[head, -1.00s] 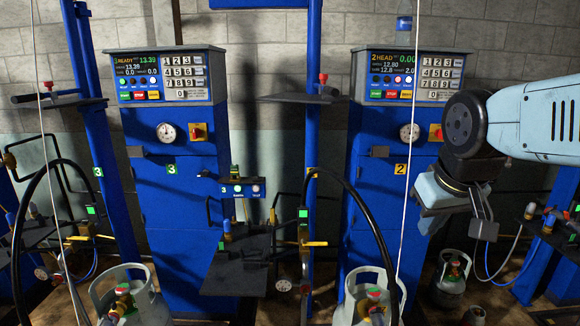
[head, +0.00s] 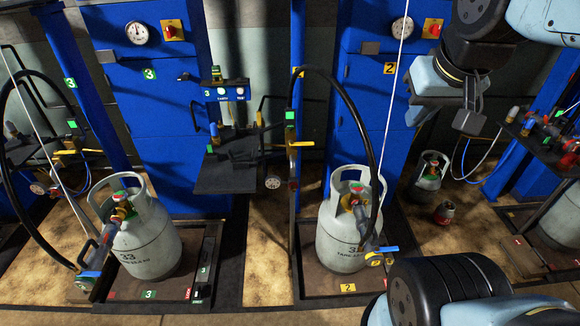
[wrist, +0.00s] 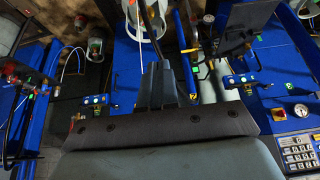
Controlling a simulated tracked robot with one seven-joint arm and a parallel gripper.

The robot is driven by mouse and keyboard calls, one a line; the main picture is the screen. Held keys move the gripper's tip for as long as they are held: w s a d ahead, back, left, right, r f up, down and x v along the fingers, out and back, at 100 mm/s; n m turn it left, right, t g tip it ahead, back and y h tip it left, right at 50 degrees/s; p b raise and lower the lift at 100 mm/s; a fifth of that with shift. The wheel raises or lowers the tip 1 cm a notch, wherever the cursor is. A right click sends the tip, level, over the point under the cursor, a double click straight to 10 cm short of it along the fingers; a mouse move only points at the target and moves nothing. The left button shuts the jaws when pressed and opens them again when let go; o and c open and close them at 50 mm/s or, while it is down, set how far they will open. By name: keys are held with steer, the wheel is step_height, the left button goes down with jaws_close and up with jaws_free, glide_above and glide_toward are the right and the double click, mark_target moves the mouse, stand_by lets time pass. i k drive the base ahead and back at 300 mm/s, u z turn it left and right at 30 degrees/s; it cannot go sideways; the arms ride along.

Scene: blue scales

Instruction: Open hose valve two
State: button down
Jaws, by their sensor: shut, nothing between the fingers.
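Station two carries a yellow 2 label (head: 390,68) on its blue cabinet and another on its scale. A grey gas cylinder (head: 343,245) stands upright on that scale. The black hose (head: 372,130) arches down to a valve with a blue lever (head: 388,249) and yellow tag at the cylinder's right side. I take this as hose valve two; its lever lies roughly level. My gripper (wrist: 163,85) is shut and empty in the wrist view. In the head view its fingers (head: 469,118) hang up and right of the valve, apart from it.
A yellow-handled valve (head: 300,144) is on the post left of the cylinder. Station three's cylinder (head: 145,243) and hose stand at left. A small cylinder (head: 429,175) and a red canister (head: 444,213) are on the floor at right. A dark shelf (head: 228,178) juts out between the stations.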

mark_target(292, 144)
steer(key=k, duration=0.65)
steer(key=u, duration=0.55)
steer(key=i, duration=1.45)
steer(key=z, duration=0.55)
